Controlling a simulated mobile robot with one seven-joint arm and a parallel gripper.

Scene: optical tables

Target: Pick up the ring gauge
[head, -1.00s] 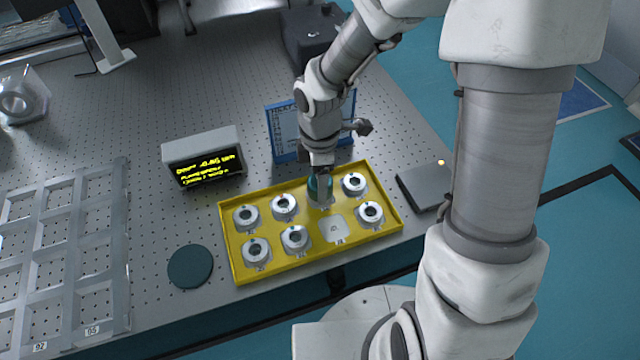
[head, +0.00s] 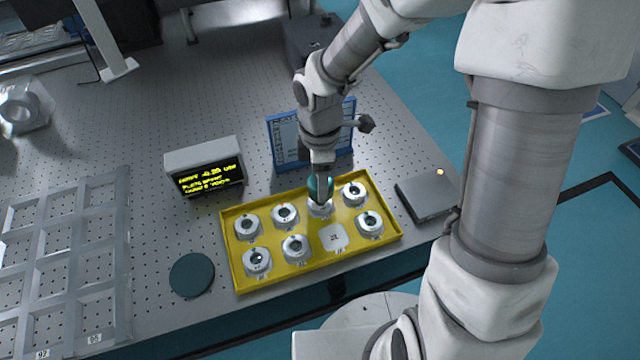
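Several silver ring gauges sit in two rows in a yellow tray (head: 291,286). My gripper (head: 320,203) is down over the back row of the tray, at the ring gauge (head: 321,210) third from the left. The fingers hide much of that ring, and I cannot tell whether they are closed on it. Ring gauges on either side, such as the one at the back right (head: 354,193) and the one left of my gripper (head: 285,214), stand clear of it. The front-row place third from the left (head: 333,237) holds no ring.
A display box (head: 205,167) with yellow text stands behind the tray, beside a blue-framed chart (head: 285,142). A flat grey box (head: 426,192) lies to the right. A dark green round pad (head: 191,275) and a compartment rack (head: 126,255) are at left.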

